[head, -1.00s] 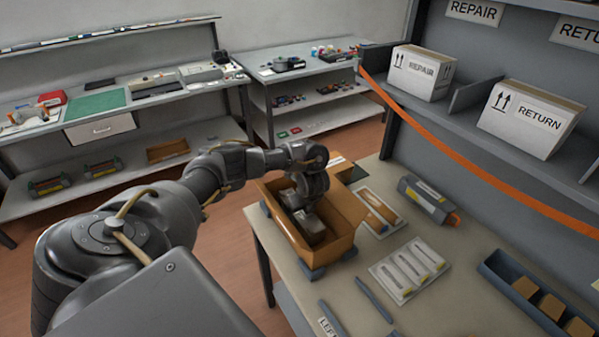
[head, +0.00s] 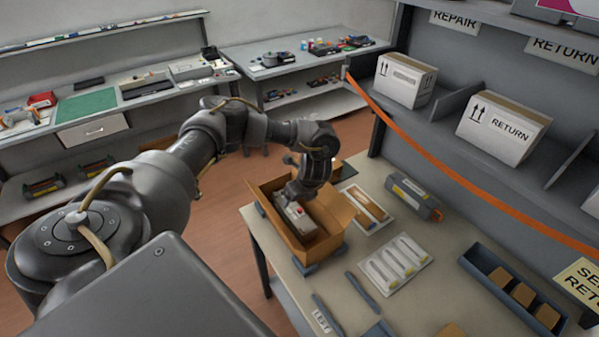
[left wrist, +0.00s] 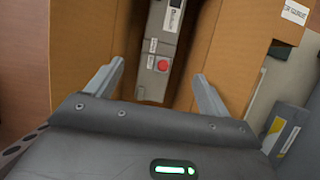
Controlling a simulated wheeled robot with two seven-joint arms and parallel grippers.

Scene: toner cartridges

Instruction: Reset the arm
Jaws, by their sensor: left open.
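My left arm comes in from the left in the head view, and its wrist hangs over an open cardboard box on the table. In the left wrist view my left gripper (left wrist: 155,90) is open, its two fingers apart. A grey cartridge with a red round button and white labels (left wrist: 162,50) lies in the cardboard box (left wrist: 85,60), beyond and between the fingertips, with no contact visible. In the head view the cartridge (head: 298,219) shows inside the box (head: 327,240), partly hidden by my wrist. My right gripper is not in view.
On the table (head: 345,282) are a grey toner cartridge (head: 414,197), a white tray with slots (head: 396,263) and a blue bin with brown blocks (head: 480,268). A shelf with white boxes (head: 503,128) and an orange strap (head: 440,160) stands at the right.

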